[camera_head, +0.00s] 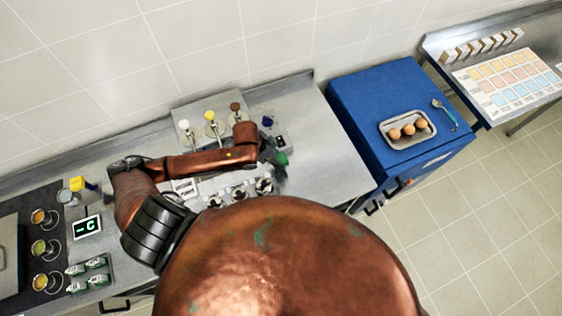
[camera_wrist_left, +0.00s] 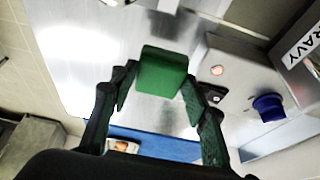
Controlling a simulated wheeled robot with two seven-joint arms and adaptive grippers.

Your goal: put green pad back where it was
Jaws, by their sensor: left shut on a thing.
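The green pad (camera_wrist_left: 163,72) sits between the fingers of my left gripper (camera_wrist_left: 160,88) in the left wrist view, and the gripper is shut on it. In the head view the green pad (camera_head: 281,158) shows as a small green patch at the end of my left arm, over the steel counter. My left gripper (camera_head: 273,153) is small and partly hidden there by its own arm. I cannot tell whether the pad touches the counter. My right gripper is not in view.
A blue knob (camera_wrist_left: 268,107) and a box with a red light (camera_wrist_left: 232,68) stand close to the gripper. A stand with colored knobs (camera_head: 210,116) is behind the arm. The steel counter (camera_head: 335,165) is clear to the right, before the blue cabinet (camera_head: 365,95).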

